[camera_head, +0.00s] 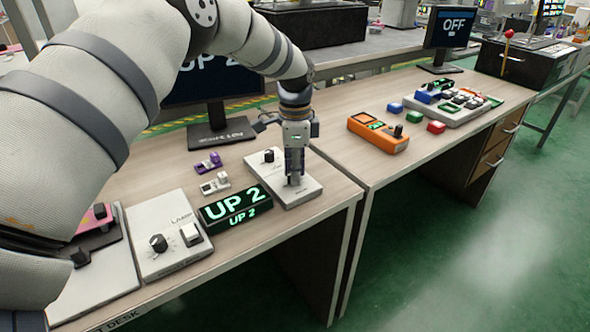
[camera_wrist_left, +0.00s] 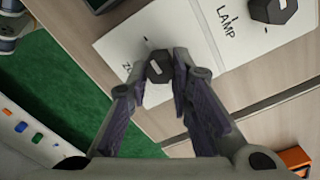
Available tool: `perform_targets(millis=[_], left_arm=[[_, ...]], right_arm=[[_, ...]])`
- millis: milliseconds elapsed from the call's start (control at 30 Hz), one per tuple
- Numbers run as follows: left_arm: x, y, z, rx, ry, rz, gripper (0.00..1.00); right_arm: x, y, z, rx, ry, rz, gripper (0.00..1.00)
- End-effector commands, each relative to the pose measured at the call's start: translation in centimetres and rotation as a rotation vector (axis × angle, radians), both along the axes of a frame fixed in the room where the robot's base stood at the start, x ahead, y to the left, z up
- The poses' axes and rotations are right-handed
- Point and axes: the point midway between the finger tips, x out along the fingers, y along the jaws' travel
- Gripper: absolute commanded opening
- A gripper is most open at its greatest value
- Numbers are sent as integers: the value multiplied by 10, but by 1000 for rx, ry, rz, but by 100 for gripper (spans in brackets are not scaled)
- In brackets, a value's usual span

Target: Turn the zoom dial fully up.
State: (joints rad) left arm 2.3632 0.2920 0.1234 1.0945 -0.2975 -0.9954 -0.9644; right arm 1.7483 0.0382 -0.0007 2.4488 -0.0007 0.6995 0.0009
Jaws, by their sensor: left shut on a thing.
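The zoom dial is a small dark knob (camera_wrist_left: 159,69) on a white panel (camera_wrist_left: 128,42) in the left wrist view, where a partly hidden label starting with "Z" shows beside it. My left gripper (camera_wrist_left: 164,62) is shut on this dial, one finger on each side. In the head view my left gripper (camera_head: 293,180) points straight down onto the white panel (camera_head: 310,189), and its fingers mostly hide the dial. The black display box (camera_head: 236,207) beside the panel reads "UP 2" in green. My right gripper is not in view.
A second dark knob (camera_wrist_left: 268,10) labelled "LAMP" is nearby. A white box with a knob and switch (camera_head: 167,236) stands at left. An orange box (camera_head: 378,132) and coloured buttons lie on the right desk. The panel is near the desk's front edge.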

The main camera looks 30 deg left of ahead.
Motion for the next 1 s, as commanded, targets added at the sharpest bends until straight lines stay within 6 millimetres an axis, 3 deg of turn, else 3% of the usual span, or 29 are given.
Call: perform_targets(millis=[167, 200, 267, 633, 1000], left_arm=[[-1, -1, -2, -1, 5, -1, 0], [-1, -1, -2, -1, 5, -1, 27], [-1, -1, -2, -1, 5, -1, 40], [0, 0, 8, 0, 0, 0, 40], [1, 0, 99, 1, -2, -1, 40]], right_arm=[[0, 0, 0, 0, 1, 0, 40], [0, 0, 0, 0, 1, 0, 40], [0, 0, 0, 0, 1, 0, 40], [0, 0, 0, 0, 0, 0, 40], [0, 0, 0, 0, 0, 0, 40]])
